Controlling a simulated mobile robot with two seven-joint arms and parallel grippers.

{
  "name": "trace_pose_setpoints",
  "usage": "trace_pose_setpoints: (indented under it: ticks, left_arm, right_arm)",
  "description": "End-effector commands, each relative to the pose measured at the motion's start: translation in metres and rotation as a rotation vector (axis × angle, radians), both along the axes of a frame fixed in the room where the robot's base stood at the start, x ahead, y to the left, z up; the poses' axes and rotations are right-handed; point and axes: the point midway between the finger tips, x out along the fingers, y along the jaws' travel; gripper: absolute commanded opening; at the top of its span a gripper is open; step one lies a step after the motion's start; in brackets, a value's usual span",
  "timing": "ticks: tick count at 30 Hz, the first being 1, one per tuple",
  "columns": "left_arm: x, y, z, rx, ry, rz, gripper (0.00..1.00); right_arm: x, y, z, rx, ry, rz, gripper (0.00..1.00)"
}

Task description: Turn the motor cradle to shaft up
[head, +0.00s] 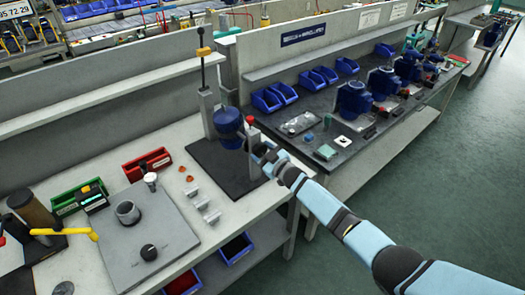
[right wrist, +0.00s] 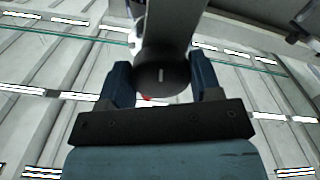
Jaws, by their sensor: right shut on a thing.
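The motor cradle stands on a black base plate (head: 212,165) on the pale bench, between grey uprights. It holds a blue motor (head: 228,122), which looks tilted. A red ball knob (head: 250,119) tops a thin rod just right of the motor. My right gripper (head: 257,148) is at the cradle's right side, below the red knob. In the right wrist view its two blue fingers are shut on a dark round knob (right wrist: 162,77) below a grey post. My left gripper is in neither view.
A tall black rod with a yellow block (head: 203,51) rises at the cradle's back left. A grey fixture plate (head: 148,243), a red bin (head: 147,164) and a green bin (head: 79,197) are on the bench. A second bench holds blue bins and motors (head: 354,99).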

Motion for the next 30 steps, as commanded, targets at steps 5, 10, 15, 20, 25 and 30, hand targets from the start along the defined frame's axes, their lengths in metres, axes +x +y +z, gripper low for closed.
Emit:
trace_pose_setpoints:
  ticks: [5,10,15,20,25,30]
  left_arm:
    - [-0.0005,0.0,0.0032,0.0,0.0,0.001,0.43]
    - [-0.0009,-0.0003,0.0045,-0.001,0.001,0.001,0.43]
    - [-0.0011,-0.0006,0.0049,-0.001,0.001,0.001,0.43]
    - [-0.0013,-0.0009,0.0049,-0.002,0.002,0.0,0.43]
    - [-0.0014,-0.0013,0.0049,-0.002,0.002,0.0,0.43]
    - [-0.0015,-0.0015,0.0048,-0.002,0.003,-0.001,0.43]
  right_arm:
    - [-0.0006,0.0006,0.0001,0.083,0.061,0.001,0.16]
    - [-0.0008,0.0007,-0.0006,0.132,0.097,0.0,0.16]
    - [-0.0008,0.0006,-0.001,0.157,0.116,0.0,0.16]
    - [-0.0008,0.0006,-0.001,0.163,0.12,0.0,0.16]
    - [-0.0008,0.0007,-0.0009,0.163,0.12,0.0,0.16]
    - [-0.0008,0.0008,-0.0008,0.163,0.119,0.001,0.72]
